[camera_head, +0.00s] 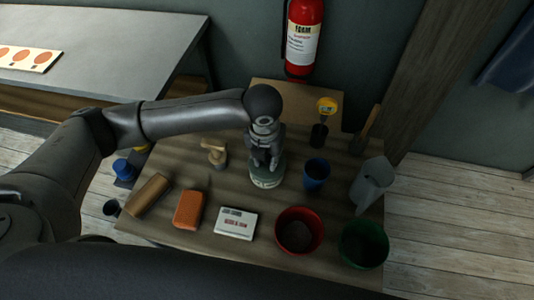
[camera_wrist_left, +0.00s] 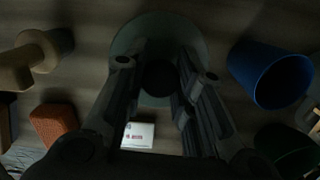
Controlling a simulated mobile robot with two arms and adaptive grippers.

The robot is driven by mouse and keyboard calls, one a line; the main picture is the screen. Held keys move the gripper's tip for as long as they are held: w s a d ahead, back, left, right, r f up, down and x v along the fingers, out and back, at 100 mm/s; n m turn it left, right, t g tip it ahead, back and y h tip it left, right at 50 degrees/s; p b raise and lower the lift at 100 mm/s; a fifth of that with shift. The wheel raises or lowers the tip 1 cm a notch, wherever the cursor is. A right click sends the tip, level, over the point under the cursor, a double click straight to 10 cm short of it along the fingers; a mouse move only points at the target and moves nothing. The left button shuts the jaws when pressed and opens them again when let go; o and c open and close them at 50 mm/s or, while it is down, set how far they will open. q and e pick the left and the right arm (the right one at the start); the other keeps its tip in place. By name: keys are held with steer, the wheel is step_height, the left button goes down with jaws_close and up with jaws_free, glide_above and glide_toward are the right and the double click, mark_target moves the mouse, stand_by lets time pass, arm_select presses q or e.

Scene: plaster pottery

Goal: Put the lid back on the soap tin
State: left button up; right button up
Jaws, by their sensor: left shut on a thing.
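The soap tin (camera_head: 267,182) is a round, grey-green tin with pale markings on its side. It stands on the wooden table directly below my left gripper (camera_head: 265,160). In the left wrist view a round grey-green lid (camera_wrist_left: 125,40) with a dark knob (camera_wrist_left: 160,78) lies under the fingers. My left gripper, also in the left wrist view (camera_wrist_left: 160,85), points down and is shut on the lid's knob. The lid looks lined up over the tin; whether it touches the rim is hidden by the fingers. My right gripper is not in view.
A blue cup (camera_head: 316,175) and grey pitcher (camera_head: 371,184) stand right of the tin. A wooden tool (camera_head: 215,153) is to its left. In front are an orange block (camera_head: 189,210), white box (camera_head: 236,223), red bucket (camera_head: 299,231) and green bucket (camera_head: 364,243).

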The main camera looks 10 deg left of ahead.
arm_select(q)
steer(key=shift+p, duration=0.35)
stand_by(0.3)
stand_by(0.7)
steer(key=shift+f+p, duration=0.15)
steer(key=shift+p, duration=0.2)
steer(key=shift+p, duration=0.45)
stand_by(0.5)
stand_by(0.4)
steer(key=o, duration=1.1)
steer(key=o, duration=0.5)
steer(key=shift+c, duration=0.2)
